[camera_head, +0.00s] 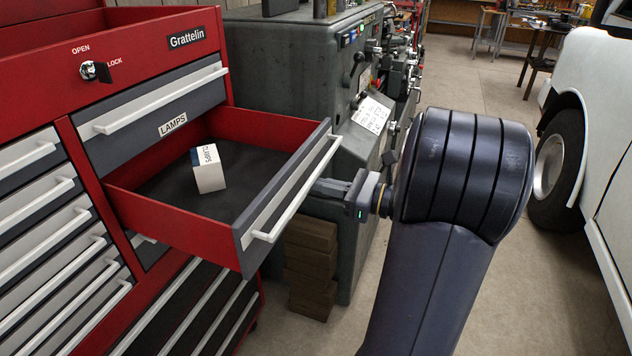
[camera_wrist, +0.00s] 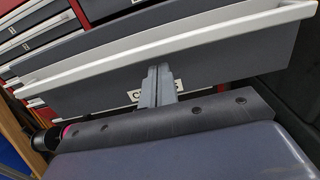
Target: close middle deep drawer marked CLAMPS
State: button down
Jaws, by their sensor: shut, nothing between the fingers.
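The open drawer (camera_head: 253,240) sticks out from the red cabinet below a shut drawer labelled LAMPS (camera_head: 172,126). It has a red inside, a dark liner and a grey front with a long pale handle (camera_head: 300,195). A small white box (camera_head: 208,170) with a label reading CLAMPS lies in it. My gripper (camera_head: 318,187) is at the right of the drawer front, shut and empty. In the wrist view my gripper (camera_wrist: 157,75) points at the drawer front (camera_wrist: 215,62), below the pale handle (camera_wrist: 150,42). A partly hidden label (camera_wrist: 137,96) shows behind the fingers. I cannot tell whether they touch the front.
The red cabinet (camera_head: 60,70) has a key in its lock and several shut drawers at left. A grey machine (camera_head: 285,60) stands close behind the open drawer. Stacked brown blocks (camera_head: 312,260) sit beneath it. A white vehicle (camera_head: 600,110) stands at right, with clear floor (camera_head: 470,85) beyond.

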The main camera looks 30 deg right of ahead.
aim_at(197, 153)
jog(key=shift+x, duration=1)
jog(key=x, duration=3)
jog(key=shift+b, duration=0.4)
jog(key=shift+a+r, duration=0.15)
jog(key=shift+r, duration=0.05)
jog(key=shift+r, duration=0.1)
